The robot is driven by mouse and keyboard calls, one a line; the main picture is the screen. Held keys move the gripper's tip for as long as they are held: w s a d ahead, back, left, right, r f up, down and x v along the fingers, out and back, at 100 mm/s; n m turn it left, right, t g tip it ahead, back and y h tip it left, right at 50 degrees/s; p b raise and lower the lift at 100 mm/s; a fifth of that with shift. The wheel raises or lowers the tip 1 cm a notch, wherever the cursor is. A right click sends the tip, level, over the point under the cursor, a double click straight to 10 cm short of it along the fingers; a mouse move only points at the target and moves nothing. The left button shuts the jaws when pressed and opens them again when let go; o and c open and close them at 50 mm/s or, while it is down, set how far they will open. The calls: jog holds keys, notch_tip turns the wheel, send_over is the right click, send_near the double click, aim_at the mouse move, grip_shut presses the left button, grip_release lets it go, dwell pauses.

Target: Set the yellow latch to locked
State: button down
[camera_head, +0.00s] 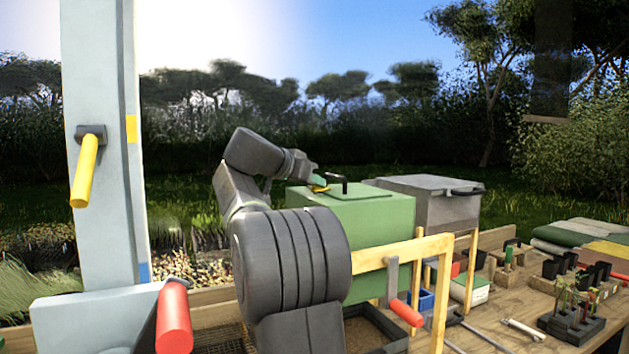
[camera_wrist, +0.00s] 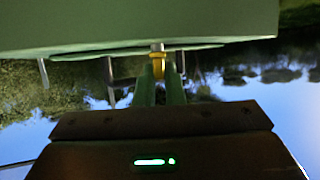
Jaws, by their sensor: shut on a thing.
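A small yellow piece (camera_head: 319,188) sits at the top left edge of the green box (camera_head: 365,225). My gripper (camera_head: 316,181) reaches it from the left, over the box's edge. In the wrist view the green fingers (camera_wrist: 160,88) are shut on the yellow piece (camera_wrist: 158,66), with a grey pin beside it at the box. The fingers hide part of it. Apart from this, a lever with a yellow grip (camera_head: 85,170) is mounted on the pale post at the far left, its grip pointing down. A yellow patch (camera_head: 131,129) and a blue patch mark the post.
A black handle (camera_head: 339,182) stands on the green box's lid, close to my gripper. A grey box (camera_head: 430,200) stands behind right. Red-gripped levers (camera_head: 407,313) are in front. The wooden bench (camera_head: 485,335) at right holds pots, trays and tools.

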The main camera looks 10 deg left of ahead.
jog(key=shift+w+a+r+m+g+h+p, duration=0.1)
jog(key=shift+w+r+m+g+h+p, duration=0.05)
jog(key=shift+m+g+h+p, duration=1.65)
jog(key=shift+m+p, duration=0.2)
jog(key=shift+m, duration=0.1)
jog(key=shift+f, duration=0.25)
jog(key=c, duration=1.5)
grip_release()
jog(key=v, duration=1.4)
jog(key=shift+p, duration=0.4)
